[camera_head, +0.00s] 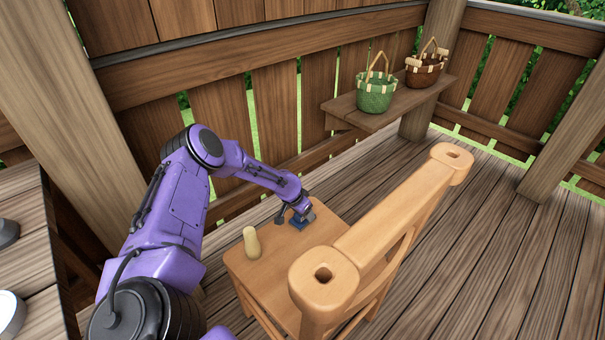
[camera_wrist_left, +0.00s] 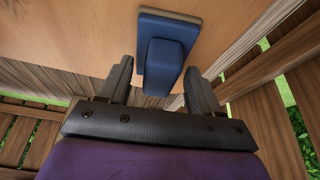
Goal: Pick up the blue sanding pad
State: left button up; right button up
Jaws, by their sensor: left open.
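The blue sanding pad (camera_head: 299,222) lies on the seat of a wooden chair (camera_head: 290,264), partly hidden behind my left gripper. In the left wrist view the blue sanding pad (camera_wrist_left: 167,54) shows as a flat base with a raised block handle. My left gripper (camera_head: 297,214) is just above the pad. In the left wrist view its two fingers (camera_wrist_left: 158,80) are apart, one on each side of the handle's near end, and not visibly touching it. My right gripper is not in view.
A pale wooden peg-like piece (camera_head: 252,243) stands on the seat left of the pad. The chair's raised rail (camera_head: 390,215) is at the right. A green basket (camera_head: 375,95) and a brown basket (camera_head: 427,69) stand on a shelf (camera_head: 395,112) behind. The deck at right is clear.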

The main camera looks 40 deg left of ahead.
pick_arm(q)
jog(key=shift+r, duration=0.1)
jog(key=c, duration=1.1)
jog(key=shift+r, duration=0.1)
